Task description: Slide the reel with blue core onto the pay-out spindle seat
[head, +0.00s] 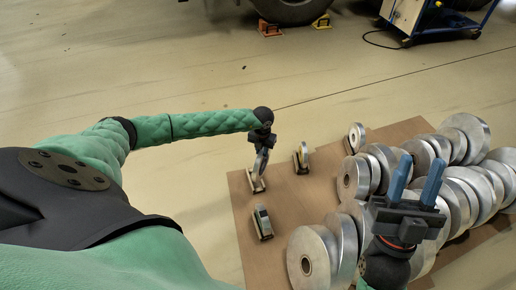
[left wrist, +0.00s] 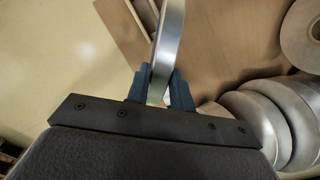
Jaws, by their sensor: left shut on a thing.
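My left gripper (head: 263,141) is shut on a thin silvery reel (head: 260,163), held on edge. In the left wrist view, the reel (left wrist: 168,45) stands edge-on between the blue fingers (left wrist: 160,80). Its core is hidden, so I cannot tell its colour. The reel is at or just above a small seat (head: 257,184) on the brown board's left part; I cannot tell whether they touch. No spindle shows clearly. My right gripper (head: 421,165) is open and empty, its blue fingers pointing up in front of the reels.
Several metal reels (head: 310,257) stand in rows on the right of the brown board (head: 285,205). Other small stands (head: 263,222) (head: 302,158) are nearby, and a thin reel (head: 357,136) stands at the back. A wheel (head: 290,8) and a blue cart (head: 440,18) are far off. Floor at left is clear.

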